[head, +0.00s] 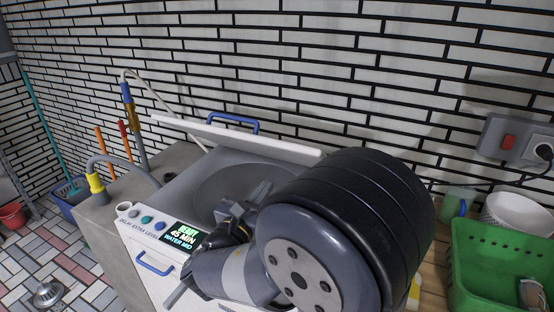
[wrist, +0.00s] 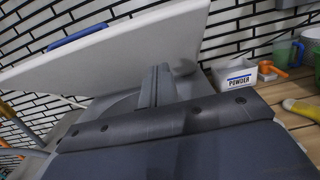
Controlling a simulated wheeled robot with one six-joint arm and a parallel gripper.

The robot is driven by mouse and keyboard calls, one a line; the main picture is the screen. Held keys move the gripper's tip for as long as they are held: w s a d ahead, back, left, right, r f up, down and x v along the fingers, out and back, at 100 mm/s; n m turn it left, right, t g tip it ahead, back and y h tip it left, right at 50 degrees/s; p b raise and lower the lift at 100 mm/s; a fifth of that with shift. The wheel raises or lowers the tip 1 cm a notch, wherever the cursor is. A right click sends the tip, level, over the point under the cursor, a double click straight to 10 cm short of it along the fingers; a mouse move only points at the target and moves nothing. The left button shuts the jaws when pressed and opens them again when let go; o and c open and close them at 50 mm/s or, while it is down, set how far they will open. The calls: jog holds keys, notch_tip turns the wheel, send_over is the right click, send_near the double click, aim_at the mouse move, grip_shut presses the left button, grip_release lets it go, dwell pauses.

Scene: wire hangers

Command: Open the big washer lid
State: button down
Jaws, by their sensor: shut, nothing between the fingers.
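The white washer lid (head: 235,134) is raised at a tilt above the big washer (head: 180,195), and the round tub opening shows below it. Its blue handle (head: 232,121) shows at the lid's far side. In the wrist view the lid (wrist: 120,55) slants across the top with the blue handle (wrist: 78,38) at its upper left. My gripper (head: 238,212) is over the tub opening, below the lid. In the wrist view my gripper (wrist: 157,82) is shut and empty, its tips near the lid's underside; I cannot tell if they touch. My arm hides the washer's right part.
The control panel (head: 163,233) is at the washer's front. Hoses and taps (head: 131,112) stand at the left. A green crate (head: 500,262) and a white bowl (head: 517,213) are at the right. A white powder box (wrist: 236,76) stands on the wooden counter (wrist: 300,95). The tiled wall is close behind.

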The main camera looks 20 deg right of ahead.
aim_at(285, 150)
jog(key=shift+w+d+r+p, duration=0.3)
jog(key=shift+w+d+r, duration=0.35)
jog(key=shift+w+d, duration=0.2)
jog(key=shift+w+d+r+p, duration=0.35)
jog(key=shift+w+d+r, duration=0.25)
jog(key=shift+w+d, duration=0.3)
jog(key=shift+w+d+r+p, duration=0.3)
jog(key=shift+w+d+r, duration=0.35)
jog(key=shift+w+d, duration=0.2)
